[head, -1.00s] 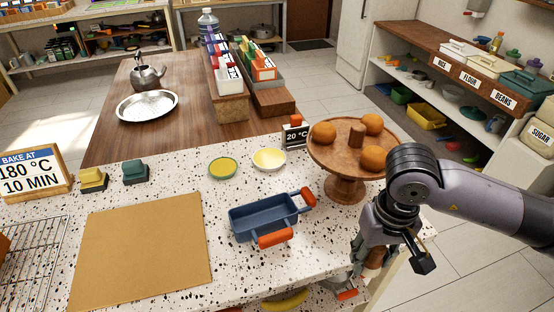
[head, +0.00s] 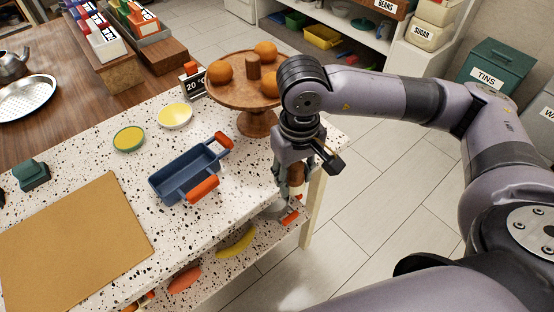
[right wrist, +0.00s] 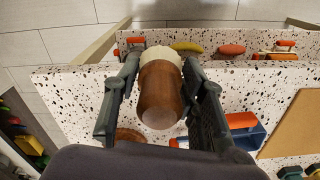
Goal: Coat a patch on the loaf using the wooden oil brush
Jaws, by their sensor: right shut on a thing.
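My right gripper (head: 290,185) is at the right end of the speckled counter and points down. It is shut on the wooden oil brush (head: 297,173), whose brown handle is partly hidden by the fingers. In the right wrist view the brush (right wrist: 160,98) sits between both fingers (right wrist: 160,68), with a cream-coloured end away from the camera. I cannot make out a loaf for certain in these frames. My left gripper is not in view.
A blue pan (head: 185,170) with orange handles, a yellow-filled green dish (head: 128,139) and a pale yellow bowl (head: 175,116) stand on the counter (head: 110,165). A wooden stand (head: 258,122) with oranges is close behind my gripper. A lower shelf holds a yellow item (head: 236,243).

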